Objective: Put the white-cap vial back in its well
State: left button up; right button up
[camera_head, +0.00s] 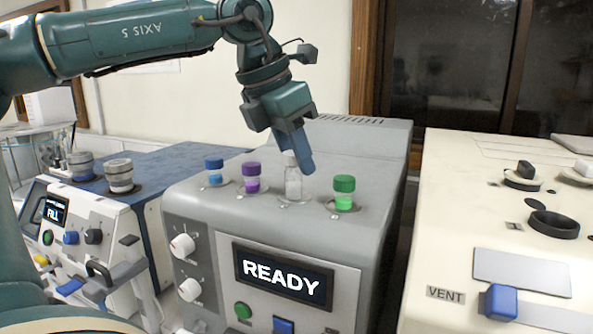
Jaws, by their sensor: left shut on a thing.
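The white-cap vial (293,184) is upright at the third spot from the left on top of the grey machine (375,150). Its cap is mostly hidden behind a finger of my left gripper (298,160). My left gripper points down from above and is shut on the vial near its cap. The vial's bottom is at or just above its well (295,203); I cannot tell whether it is seated. My right gripper is not in view.
A blue-cap vial (214,172) and a purple-cap vial (252,178) stand to the left, and a green-cap vial (344,193) stands close on the right. The machine's screen (283,274) reads READY. A cream machine (450,220) stands at the right, a blue-topped one (160,165) at the left.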

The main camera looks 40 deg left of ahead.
pick_arm(q)
jog(key=shift+f, duration=1.3)
jog(key=shift+f, duration=0.1)
jog(key=o, duration=1)
jog(key=shift+o, duration=0.2)
jog(key=v, duration=1.2)
jog(key=shift+b, duration=0.3)
